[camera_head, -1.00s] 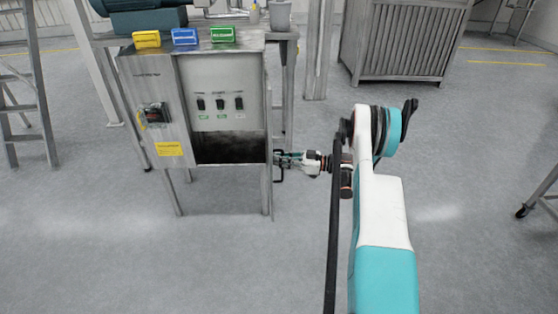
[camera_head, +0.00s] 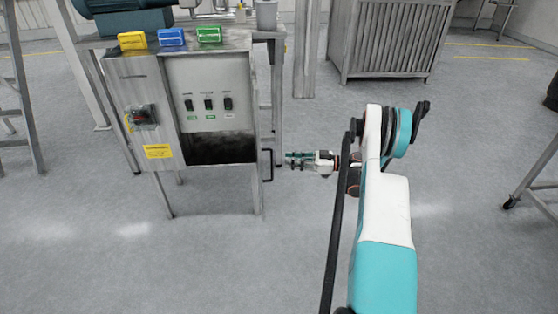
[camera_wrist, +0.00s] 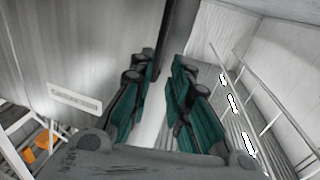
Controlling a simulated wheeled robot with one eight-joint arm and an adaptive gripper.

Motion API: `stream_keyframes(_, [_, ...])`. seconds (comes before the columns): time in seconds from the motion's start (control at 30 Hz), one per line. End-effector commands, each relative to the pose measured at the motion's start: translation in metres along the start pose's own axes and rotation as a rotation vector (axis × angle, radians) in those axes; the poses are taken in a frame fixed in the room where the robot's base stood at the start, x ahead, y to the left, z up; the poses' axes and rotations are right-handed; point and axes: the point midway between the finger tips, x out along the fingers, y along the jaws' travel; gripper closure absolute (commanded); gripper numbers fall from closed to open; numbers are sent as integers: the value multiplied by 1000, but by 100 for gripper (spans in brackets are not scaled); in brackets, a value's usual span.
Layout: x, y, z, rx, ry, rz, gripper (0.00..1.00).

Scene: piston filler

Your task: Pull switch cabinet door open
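The steel switch cabinet (camera_head: 150,100) stands at the left in the head view. Its door (camera_head: 256,180) stands swung out at the right side, seen nearly edge-on, and the switch panel (camera_head: 213,85) inside is exposed. A black handle (camera_head: 268,165) sticks out from the door's right face. My gripper (camera_head: 287,158) is just right of the handle, with a small gap between them. In the wrist view my gripper (camera_wrist: 166,70) has its teal-padded fingers apart and nothing between them. A dark upright bar, perhaps the handle (camera_wrist: 164,38), shows beyond the fingertips.
Yellow, blue and green boxes (camera_head: 171,37) sit on top of the cabinet. A ribbed metal container (camera_head: 390,40) stands behind at the right. A ladder (camera_head: 22,95) is at the left and a wheeled frame (camera_head: 530,185) at the right. The floor around the cabinet is clear.

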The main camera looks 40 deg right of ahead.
Motion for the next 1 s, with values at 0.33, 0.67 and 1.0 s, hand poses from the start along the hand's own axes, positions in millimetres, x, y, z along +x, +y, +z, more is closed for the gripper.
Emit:
stream_keyframes(0.33, [-34,0,0,0,0,-1,83])
stream_keyframes(0.67, [-35,0,0,0,0,-1,83])
stream_keyframes(1.0, [-31,1,-11,-17,8,6,83])
